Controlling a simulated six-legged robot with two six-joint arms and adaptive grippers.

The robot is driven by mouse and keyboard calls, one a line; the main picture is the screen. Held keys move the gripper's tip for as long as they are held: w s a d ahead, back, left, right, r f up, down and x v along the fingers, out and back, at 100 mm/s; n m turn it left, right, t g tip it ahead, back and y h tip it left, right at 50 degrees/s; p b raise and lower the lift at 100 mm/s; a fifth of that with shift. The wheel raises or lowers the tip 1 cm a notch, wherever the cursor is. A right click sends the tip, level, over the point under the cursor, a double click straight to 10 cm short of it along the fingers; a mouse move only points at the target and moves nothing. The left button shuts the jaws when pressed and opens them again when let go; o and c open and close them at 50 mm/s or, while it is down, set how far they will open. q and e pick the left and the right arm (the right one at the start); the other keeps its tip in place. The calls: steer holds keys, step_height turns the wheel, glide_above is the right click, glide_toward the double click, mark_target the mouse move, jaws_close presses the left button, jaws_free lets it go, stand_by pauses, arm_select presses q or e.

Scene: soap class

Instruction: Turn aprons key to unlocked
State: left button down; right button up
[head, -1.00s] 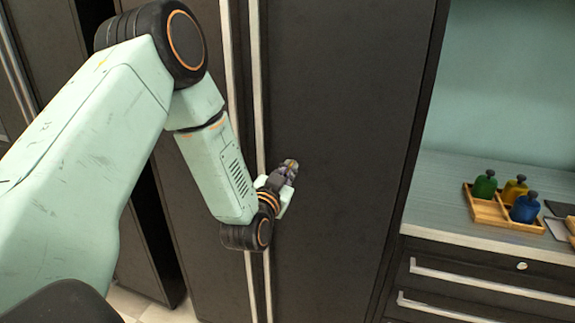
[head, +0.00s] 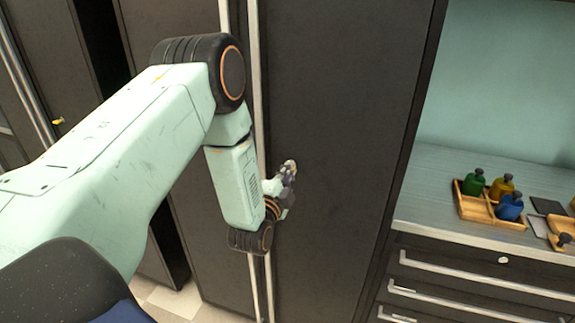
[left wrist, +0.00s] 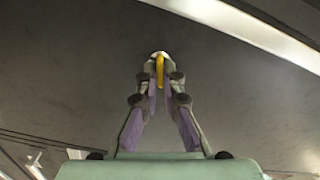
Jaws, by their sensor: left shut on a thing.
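A yellow key (left wrist: 160,68) stands at a round lock on the dark cabinet door (head: 330,120), seen in the left wrist view. My left gripper (head: 289,168) is at this door, just right of its long vertical handle. In the left wrist view its two fingertips (left wrist: 160,77) are closed on the yellow key, one on each side. The key looks upright in that view. In the head view the fingers mostly hide the key and lock. No apron label is readable. My right gripper is not in view.
Another yellow key-like piece (head: 58,121) shows on a door at the far left. On the right, a counter (head: 440,180) carries a wooden tray (head: 477,213) with green, yellow and blue bottles. Drawers with bar handles (head: 480,275) are below. Long vertical handles (head: 255,70) run beside my arm.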

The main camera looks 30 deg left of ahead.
arm_select(q)
steer(key=shift+m+p, duration=1.05)
steer(key=shift+m, duration=0.85)
steer(key=c, duration=1.5)
jaws_free()
steer(key=shift+s, duration=0.1)
steer(key=v, duration=1.2)
steer(key=shift+f, duration=0.1)
